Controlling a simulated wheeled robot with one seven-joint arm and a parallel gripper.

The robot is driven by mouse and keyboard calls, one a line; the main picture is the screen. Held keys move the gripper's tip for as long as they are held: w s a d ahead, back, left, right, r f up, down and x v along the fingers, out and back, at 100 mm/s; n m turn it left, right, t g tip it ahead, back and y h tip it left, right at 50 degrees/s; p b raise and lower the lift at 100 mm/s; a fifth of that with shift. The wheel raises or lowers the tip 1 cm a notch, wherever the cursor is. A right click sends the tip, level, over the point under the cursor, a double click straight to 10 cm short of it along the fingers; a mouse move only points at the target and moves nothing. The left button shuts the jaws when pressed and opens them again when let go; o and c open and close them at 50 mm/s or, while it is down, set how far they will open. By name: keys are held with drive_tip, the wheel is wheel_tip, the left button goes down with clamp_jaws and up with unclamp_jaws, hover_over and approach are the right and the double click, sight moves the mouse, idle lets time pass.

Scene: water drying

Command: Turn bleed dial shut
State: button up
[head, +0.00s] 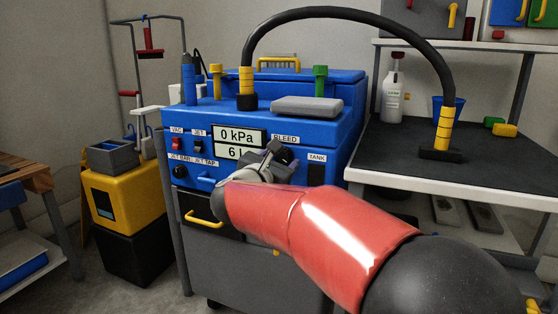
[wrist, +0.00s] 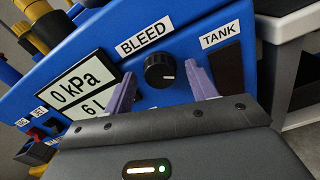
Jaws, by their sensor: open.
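The bleed dial is a round black knob (wrist: 160,71) with a pale mark on its face, under the BLEED label on the blue machine panel (head: 187,145). In the head view my gripper (head: 276,152) is in front of the dial and mostly hides it. In the wrist view my gripper (wrist: 162,88) is open, with one purple finger on the left of the dial and one on its right. Gaps show between both fingers and the dial, and nothing is held. I cannot tell how far the fingertips are from the panel.
The display (wrist: 78,88) reads 0 kPa, with 6 L below. The dark TANK window (wrist: 209,65) is right of the dial. A black hose (head: 345,14) arches from the machine top to the dark table (head: 400,160). A yellow handle (head: 204,218) projects from the lower front.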

drive_tip(key=c, duration=1)
